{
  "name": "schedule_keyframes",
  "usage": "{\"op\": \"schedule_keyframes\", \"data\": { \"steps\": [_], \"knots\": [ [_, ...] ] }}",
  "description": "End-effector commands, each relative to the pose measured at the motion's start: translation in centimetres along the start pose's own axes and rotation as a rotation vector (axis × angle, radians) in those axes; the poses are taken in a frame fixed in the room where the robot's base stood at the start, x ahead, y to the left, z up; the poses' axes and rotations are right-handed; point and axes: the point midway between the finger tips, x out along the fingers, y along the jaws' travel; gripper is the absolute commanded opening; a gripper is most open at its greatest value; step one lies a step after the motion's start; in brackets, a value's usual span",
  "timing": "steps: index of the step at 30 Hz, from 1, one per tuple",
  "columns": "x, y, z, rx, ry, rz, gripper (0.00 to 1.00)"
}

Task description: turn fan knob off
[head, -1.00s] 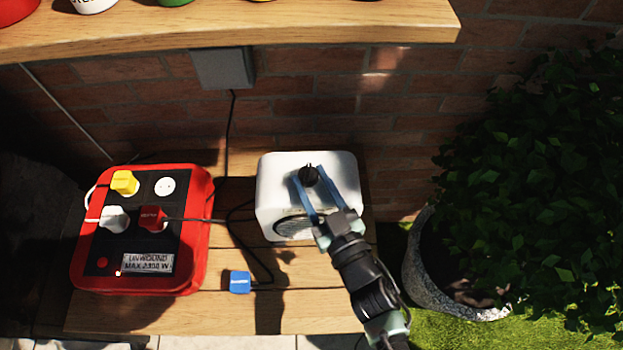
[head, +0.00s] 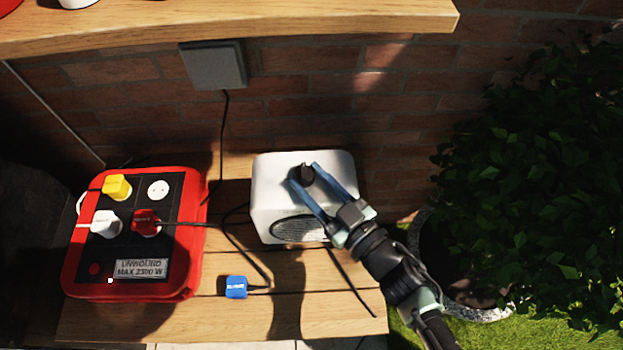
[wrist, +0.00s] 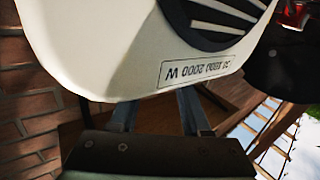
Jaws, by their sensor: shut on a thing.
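The white fan heater (head: 268,210) stands on the slatted wooden table, with a round dark grille on its front. Its black knob (head: 306,174) is on top. My gripper (head: 304,171) comes from the lower right, its two blue fingers on either side of the knob and shut on it. The knob's pointer is too small to read. In the wrist view the heater's white body (wrist: 95,45) fills the upper part, with a printed label reading about 2000 W. The fingers run behind it, so their tips and the knob are hidden there.
A red cable reel (head: 190,250) at left holds yellow, white and red plugs (head: 146,222). A blue plug (head: 236,287) lies on the table (head: 330,318). A wooden shelf (head: 330,25) overhangs the back. A potted bush (head: 530,190) stands at right.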

Motion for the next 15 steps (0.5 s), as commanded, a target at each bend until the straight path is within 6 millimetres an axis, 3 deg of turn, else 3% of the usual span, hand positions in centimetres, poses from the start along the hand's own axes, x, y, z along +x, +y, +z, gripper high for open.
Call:
{"op": "schedule_keyframes", "data": {
  "steps": [5,6,9,10,15],
  "knots": [
    [-0.06,0.03,0.19,-0.002,-0.005,0.001,0.00],
    [-0.06,0.02,0.19,-0.002,-0.005,0.001,0.54],
    [-0.05,0.01,0.16,-0.002,-0.004,0.001,0.72],
    [-0.05,0.01,0.15,-0.002,-0.004,0.001,0.77],
    [-0.03,-0.01,0.10,-0.001,-0.003,0.001,0.77]
  ]
}}
